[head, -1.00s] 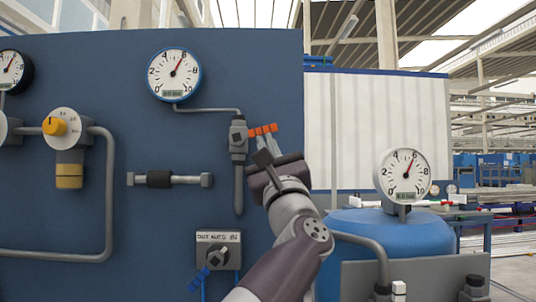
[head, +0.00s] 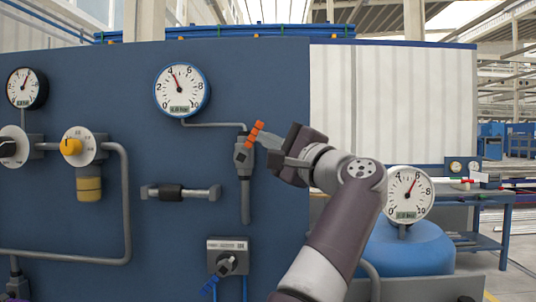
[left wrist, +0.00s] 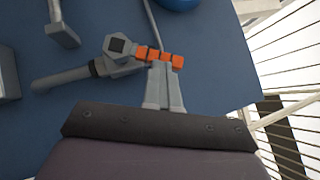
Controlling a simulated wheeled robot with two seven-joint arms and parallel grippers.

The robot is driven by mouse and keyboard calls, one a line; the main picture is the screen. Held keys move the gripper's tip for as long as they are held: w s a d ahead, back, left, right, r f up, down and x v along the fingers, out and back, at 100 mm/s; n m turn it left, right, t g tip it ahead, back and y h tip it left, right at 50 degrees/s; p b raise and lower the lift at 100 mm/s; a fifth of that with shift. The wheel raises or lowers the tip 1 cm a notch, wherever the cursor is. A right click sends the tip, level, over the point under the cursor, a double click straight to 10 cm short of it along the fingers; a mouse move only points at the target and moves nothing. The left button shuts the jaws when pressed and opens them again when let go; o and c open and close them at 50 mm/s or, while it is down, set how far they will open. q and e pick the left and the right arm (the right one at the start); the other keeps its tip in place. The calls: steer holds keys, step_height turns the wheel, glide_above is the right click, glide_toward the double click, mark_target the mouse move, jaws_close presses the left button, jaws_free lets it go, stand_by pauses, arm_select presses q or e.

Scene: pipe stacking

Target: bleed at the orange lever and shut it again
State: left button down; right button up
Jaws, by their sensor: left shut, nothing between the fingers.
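The orange lever (head: 254,134) sits on a grey valve (head: 243,158) on the blue panel and stands steeply tilted in the head view. In the left wrist view the lever (left wrist: 155,54) lies across the tips of my fingers. My left gripper (head: 266,141) is shut with nothing between its fingers, its tips at the lever's right side. They look to be touching it or very close; I cannot tell which. The white gauge (head: 181,90) above, piped to the valve, has its needle a little past 4. My right gripper is not in view.
A yellow knob (head: 71,147) and grey pipes are on the panel's left. A horizontal grey fitting (head: 180,192) and a selector switch box (head: 228,257) sit below. A blue tank (head: 407,252) with its gauge (head: 408,193) stands right, behind my arm.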

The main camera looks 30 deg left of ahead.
arm_select(q)
steer(key=r+n+h+p, duration=0.1)
steer(key=p, duration=0.1)
steer(key=a+r+n+g+p, duration=0.1)
steer(key=p, duration=0.1)
steer(key=shift+s+n+h, duration=0.15)
steer(key=shift+n+h, duration=0.15)
steer(key=shift+h, duration=0.1)
steer(key=shift+s+a+n+g+p, duration=0.1)
steer(key=shift+a+n+g+p, duration=0.1)
steer(key=shift+n+g+p, duration=0.15)
steer(key=shift+s+a, duration=0.1)
steer(key=shift+a, duration=0.05)
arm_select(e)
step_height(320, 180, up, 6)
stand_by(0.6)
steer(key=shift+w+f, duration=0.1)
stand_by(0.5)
